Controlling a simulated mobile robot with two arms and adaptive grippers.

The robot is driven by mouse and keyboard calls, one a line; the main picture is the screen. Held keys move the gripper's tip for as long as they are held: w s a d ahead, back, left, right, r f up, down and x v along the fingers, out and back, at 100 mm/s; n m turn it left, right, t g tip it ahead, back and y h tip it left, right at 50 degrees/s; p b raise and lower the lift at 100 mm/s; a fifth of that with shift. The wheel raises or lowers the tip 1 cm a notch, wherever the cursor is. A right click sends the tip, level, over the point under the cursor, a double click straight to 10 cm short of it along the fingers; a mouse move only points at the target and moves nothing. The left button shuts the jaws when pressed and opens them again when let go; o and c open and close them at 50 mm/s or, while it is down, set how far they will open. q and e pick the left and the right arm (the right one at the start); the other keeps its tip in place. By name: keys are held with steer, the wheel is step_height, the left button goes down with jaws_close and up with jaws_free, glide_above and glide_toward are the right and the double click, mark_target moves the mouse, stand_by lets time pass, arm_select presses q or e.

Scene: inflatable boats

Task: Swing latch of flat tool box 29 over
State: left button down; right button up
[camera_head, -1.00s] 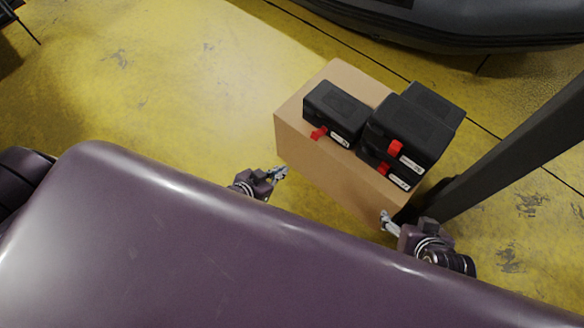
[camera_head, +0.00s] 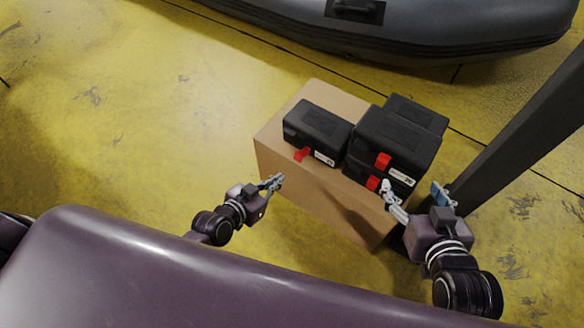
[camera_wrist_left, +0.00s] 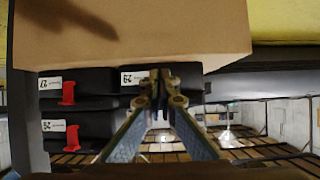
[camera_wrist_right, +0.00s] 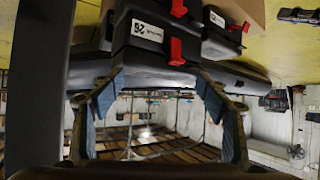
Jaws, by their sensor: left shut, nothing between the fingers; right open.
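The flat tool box (camera_head: 318,124), a single black box whose label seems to read 29, lies at the left on top of a cardboard box. Its red latch (camera_head: 303,154) sticks out from the front face, left of the white label. In the left wrist view its label (camera_wrist_left: 131,78) shows inverted beside my fingers, and its latch is hidden. My left gripper (camera_head: 275,182) is shut and empty, in front of and below the latch, apart from it in the head view. My right gripper (camera_head: 413,192) is open and empty, in front of the stacked boxes.
The cardboard box (camera_head: 308,194) carries the tool boxes. Right of the single box stand two stacked black boxes (camera_head: 397,137) with red latches, another (camera_head: 418,110) behind. A dark post (camera_head: 525,135) rises at the right; a grey inflatable boat (camera_head: 440,32) lies behind. Floor at left is clear.

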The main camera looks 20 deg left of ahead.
mark_target(297, 160)
arm_select(q)
steer(key=r+b+x, duration=0.1)
steer(key=b+x, duration=0.2)
steer(key=x, duration=0.4)
steer(key=shift+w+d, duration=0.25)
steer(key=shift+w, duration=0.45)
arm_select(e)
steer(key=w+a+r+t+y, duration=0.1)
steer(key=r+t, duration=0.3)
steer(key=r, duration=0.4)
steer(key=w+a+r+t+y, duration=0.1)
steer(key=r+t, duration=0.3)
steer(key=r, duration=0.4)
steer(key=shift+w+a+r+t+y, duration=0.35)
steer(key=shift+w+a, duration=0.2)
steer(key=shift+w, duration=0.2)
steer(key=shift+f, duration=0.15)
arm_select(q)
steer(key=shift+r+p, duration=1.1)
steer(key=shift+p, duration=0.05)
arm_select(e)
step_height(297, 160, down, 12)
steer(key=s+d+g+h, duration=0.1)
steer(key=d+g+h, duration=0.1)
steer(key=g, duration=0.4)
steer(key=shift+f, duration=0.2)
steer(key=shift+g, duration=0.25)
